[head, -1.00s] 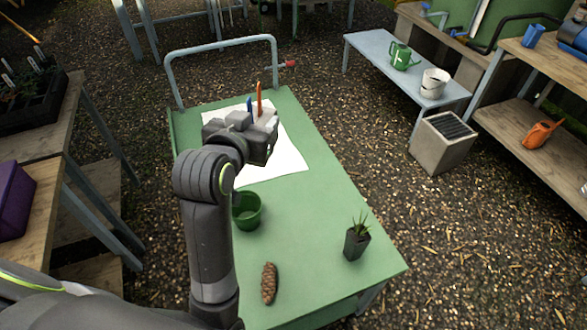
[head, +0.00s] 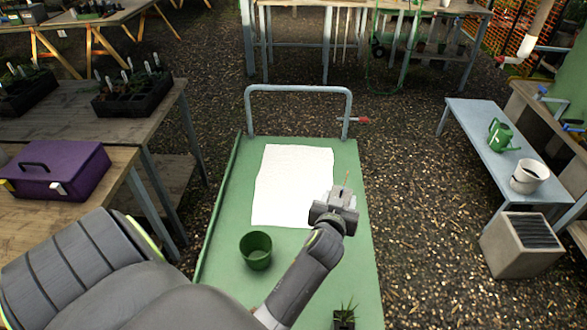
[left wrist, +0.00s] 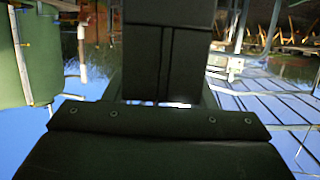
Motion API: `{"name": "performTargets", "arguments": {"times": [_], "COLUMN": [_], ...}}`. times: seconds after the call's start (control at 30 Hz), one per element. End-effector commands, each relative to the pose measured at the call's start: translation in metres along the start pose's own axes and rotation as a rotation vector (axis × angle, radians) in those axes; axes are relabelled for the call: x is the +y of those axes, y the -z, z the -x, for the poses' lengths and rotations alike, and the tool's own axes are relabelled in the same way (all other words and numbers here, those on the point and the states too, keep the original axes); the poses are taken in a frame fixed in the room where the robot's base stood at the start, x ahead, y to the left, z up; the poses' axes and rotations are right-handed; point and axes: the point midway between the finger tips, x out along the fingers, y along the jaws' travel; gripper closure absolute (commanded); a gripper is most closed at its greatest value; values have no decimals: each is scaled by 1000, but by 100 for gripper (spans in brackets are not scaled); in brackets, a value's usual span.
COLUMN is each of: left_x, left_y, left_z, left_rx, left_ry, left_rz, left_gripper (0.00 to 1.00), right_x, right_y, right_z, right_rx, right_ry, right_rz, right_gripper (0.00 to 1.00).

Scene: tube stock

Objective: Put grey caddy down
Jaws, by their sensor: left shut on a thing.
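My left gripper (head: 333,211) is in the head view, over the right side of the green cart top (head: 220,240), by the lower right corner of a white sheet (head: 285,190). It is shut on the grey caddy (head: 345,196), which shows only in part beyond the jaws. A thin orange-brown stick rises from it. Whether the caddy touches the cart top cannot be told. The left wrist view is filled by dark grey parts, and I cannot make out the caddy there. My right gripper is not in view.
A green pot (head: 256,250) stands left of my forearm. A small potted plant (head: 344,316) stands at the near edge. The cart has a grey rail (head: 298,88) at its far end. The white sheet is bare. A purple toolbox (head: 55,170) is on the left bench.

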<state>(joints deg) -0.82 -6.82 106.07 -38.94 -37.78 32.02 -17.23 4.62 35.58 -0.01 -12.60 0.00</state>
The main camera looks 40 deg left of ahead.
Motion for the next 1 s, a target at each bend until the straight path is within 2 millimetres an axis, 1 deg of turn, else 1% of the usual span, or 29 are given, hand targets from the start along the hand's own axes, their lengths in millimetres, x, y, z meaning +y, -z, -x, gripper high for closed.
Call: {"name": "performTargets", "arguments": {"times": [0.03, 0.1, 0.2, 0.3, 0.47, 0.6, 0.73, 0.8, 0.93, 1.0], "left_x": [-2, -1, 1, 3, 4, 5, 5, 5, 5, 5], "left_y": [-16, -38, -65, -83, -97, -122, -143, -150, -156, -162], "left_z": [0, 1, 3, 6, 7, 0, -7, -9, -11, -13], "left_rx": [-10, -9, -7, -3, 0, 0, 1, 2, 3, 3], "left_ry": [-11, -35, -73, -105, -122, -126, -125, -125, -125, -125], "left_rz": [-10, -15, -25, -31, -35, -37, -36, -36, -35, -36], "left_gripper": [74, 74, 74, 74, 74, 74, 74, 74, 74, 74], "right_x": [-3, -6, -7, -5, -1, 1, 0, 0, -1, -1], "right_y": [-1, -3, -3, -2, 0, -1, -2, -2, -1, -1], "right_z": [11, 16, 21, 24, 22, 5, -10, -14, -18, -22], "right_rx": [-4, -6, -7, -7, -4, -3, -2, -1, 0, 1], "right_ry": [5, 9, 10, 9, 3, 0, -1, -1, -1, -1], "right_rz": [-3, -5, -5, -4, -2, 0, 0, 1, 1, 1], "right_gripper": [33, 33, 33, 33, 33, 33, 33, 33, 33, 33]}}
